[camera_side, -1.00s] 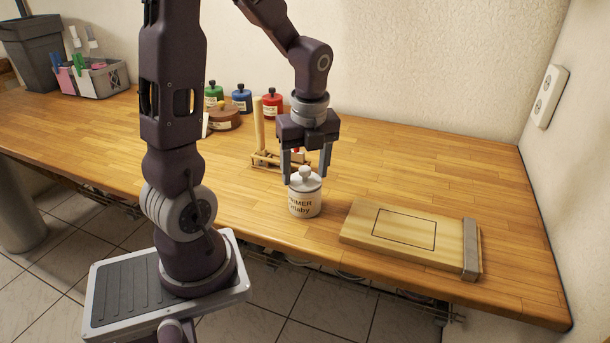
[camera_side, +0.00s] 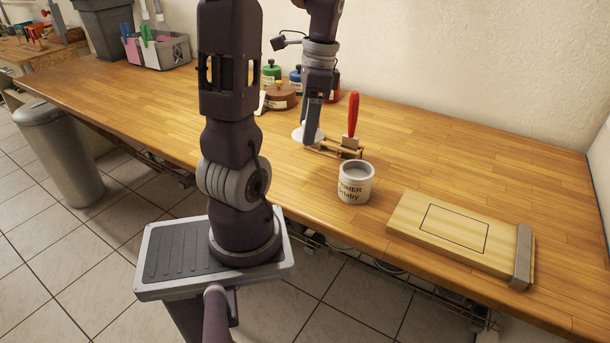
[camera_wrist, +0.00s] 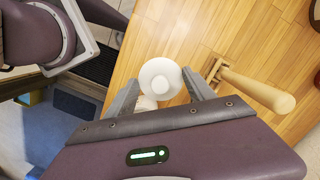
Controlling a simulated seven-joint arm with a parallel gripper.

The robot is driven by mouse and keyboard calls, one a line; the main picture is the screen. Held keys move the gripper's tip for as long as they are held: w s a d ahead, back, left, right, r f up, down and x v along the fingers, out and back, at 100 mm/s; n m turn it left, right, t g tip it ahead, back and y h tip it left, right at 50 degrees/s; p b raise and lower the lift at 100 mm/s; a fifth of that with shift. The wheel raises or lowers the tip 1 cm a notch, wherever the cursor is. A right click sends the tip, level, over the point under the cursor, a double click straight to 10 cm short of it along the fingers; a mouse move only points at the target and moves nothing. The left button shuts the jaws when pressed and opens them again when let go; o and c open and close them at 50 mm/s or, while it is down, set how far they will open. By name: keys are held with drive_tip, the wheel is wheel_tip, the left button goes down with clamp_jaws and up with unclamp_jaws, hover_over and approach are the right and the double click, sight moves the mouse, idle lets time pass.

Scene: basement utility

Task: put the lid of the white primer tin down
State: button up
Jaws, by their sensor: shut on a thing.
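The white primer tin (camera_side: 355,186) stands upright on the bench, its top uncovered. My gripper (camera_side: 311,138) is to the left of the tin, low over the bench beside the wooden rack. It is shut on the white lid (camera_side: 298,133), which shows partly behind the fingers. In the wrist view the round lid (camera_wrist: 160,78) with its knob sits between the fingertips of my gripper (camera_wrist: 162,92). I cannot tell whether the lid touches the bench.
A wooden rack (camera_side: 345,152) with a red-handled tool (camera_side: 352,114) stands close by my gripper. A wooden board (camera_side: 450,234) lies right of the tin.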

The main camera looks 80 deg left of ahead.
sight(301, 177)
drive_tip(key=f, duration=0.1)
drive_tip(key=s+f+n, duration=0.1)
drive_tip(key=shift+s+a+f+n, duration=0.1)
drive_tip(key=shift+a+f+n, duration=0.1)
drive_tip(key=shift+f+n, duration=0.15)
wheel_tip(301, 177, down, 8)
drive_tip(key=shift+r, duration=0.1)
drive_tip(key=o, duration=1.3)
drive_tip(key=shift+o, duration=0.2)
